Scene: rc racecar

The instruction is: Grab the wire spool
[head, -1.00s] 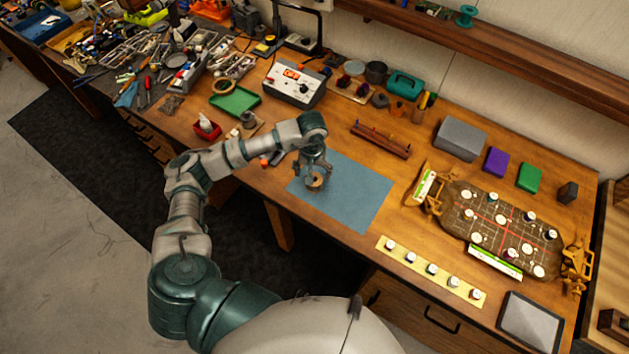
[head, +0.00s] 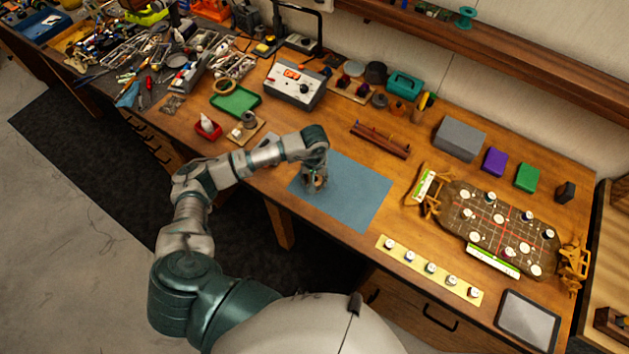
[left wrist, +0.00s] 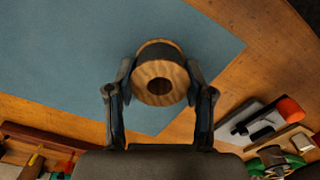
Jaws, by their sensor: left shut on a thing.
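The wire spool (left wrist: 153,75) has a round wooden end with a dark hole in its middle. In the left wrist view it sits between the two fingers of my left gripper (left wrist: 160,88), which is shut on it. In the head view my left gripper (head: 314,184) points down over the blue mat (head: 350,199), near its left part. The spool is mostly hidden by the fingers there. I cannot tell whether it touches the mat. My right gripper is not in view.
A wooden rack (head: 380,140) lies behind the mat. A yellow strip (head: 429,269) with several small round pieces lies to the right front. A car chassis (head: 498,229) stands at the right. A red bin (head: 208,127) and a green tray (head: 235,102) are at the left.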

